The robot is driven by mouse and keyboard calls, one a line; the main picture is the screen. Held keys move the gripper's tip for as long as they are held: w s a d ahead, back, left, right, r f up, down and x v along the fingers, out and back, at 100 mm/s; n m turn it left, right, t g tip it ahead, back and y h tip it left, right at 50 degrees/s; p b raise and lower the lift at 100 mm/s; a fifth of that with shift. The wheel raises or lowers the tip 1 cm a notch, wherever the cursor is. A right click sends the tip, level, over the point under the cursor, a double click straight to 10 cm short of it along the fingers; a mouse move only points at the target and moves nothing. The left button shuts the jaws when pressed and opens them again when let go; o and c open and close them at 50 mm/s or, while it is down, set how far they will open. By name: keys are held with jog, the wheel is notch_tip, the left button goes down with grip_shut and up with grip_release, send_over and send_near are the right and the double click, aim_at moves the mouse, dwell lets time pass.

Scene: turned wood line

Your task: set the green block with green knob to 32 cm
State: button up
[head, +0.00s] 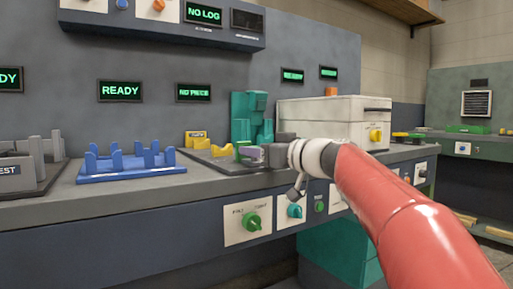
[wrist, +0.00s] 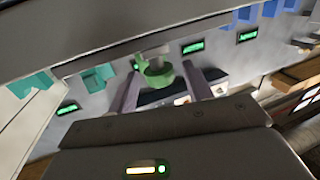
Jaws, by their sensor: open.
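In the wrist view a green block with a round green knob (wrist: 158,73) shows between the two fingers of my gripper (wrist: 161,80). The fingers are apart, one on each side of it; I cannot tell whether either touches it. In the head view my gripper (head: 252,153) is low over the bench top, beside a small green part (head: 241,148) that is mostly hidden by the fingers. No scale reading can be made out in either view.
A blue cradle (head: 130,163) stands on the bench to the left. Yellow supports (head: 213,148) and a teal machine (head: 248,110) are behind my gripper. A white box (head: 325,117) stands to the right. The bench front has a green dial (head: 252,222).

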aim_at(247, 159)
jog(key=shift+w+a, duration=0.45)
jog(key=shift+a, duration=0.1)
grip_shut()
jog(key=shift+w+a+p, duration=0.15)
jog(key=shift+w+a, duration=0.45)
jog(key=shift+w, duration=0.25)
jog(key=shift+w+a+p, duration=0.15)
jog(key=shift+w+a, duration=0.4)
jog(key=shift+w, duration=0.3)
grip_release()
jog(key=shift+d, duration=0.1)
